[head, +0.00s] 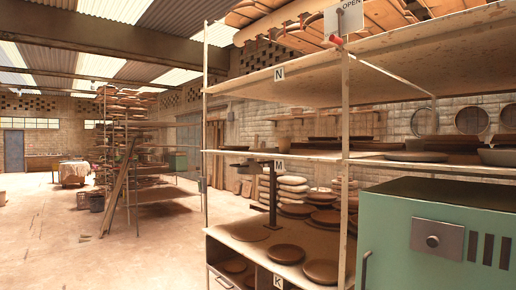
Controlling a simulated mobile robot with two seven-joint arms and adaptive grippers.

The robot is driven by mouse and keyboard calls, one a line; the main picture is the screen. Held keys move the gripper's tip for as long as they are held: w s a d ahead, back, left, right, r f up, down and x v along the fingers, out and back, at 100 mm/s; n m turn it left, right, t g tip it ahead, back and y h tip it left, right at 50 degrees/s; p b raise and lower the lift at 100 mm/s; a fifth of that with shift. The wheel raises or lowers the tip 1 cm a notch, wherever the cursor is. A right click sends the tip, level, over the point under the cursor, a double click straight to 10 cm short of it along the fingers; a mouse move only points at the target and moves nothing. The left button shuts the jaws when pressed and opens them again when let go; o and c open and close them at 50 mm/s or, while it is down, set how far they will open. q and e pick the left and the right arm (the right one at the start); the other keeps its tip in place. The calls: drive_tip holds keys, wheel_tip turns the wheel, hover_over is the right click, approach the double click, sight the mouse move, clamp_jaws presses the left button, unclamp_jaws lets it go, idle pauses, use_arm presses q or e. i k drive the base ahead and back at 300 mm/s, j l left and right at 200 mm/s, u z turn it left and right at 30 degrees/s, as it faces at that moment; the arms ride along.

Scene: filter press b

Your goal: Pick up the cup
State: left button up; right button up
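I cannot make out a cup anywhere in the head view. A wide bowl-like dish (497,157) sits at the right end of the shelf marked M, with a flat dark dish (416,156) beside it. Both look too wide and low to be a cup. Neither of my grippers is in view.
A metal shelf rack (346,200) stands close in front, with round brown plates (286,253) low down. A green cabinet (400,245) blocks the lower right. Another loaded rack (125,110) and a bucket (97,202) stand further back. The floor (60,245) at left is open.

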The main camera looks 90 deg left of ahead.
sight(284, 144)
drive_tip(key=u, duration=2.85)
drive_tip(key=z, duration=0.45)
drive_tip(key=i+j+z, duration=0.5)
drive_tip(key=j+z, duration=0.2)
drive_tip(key=j, duration=0.1)
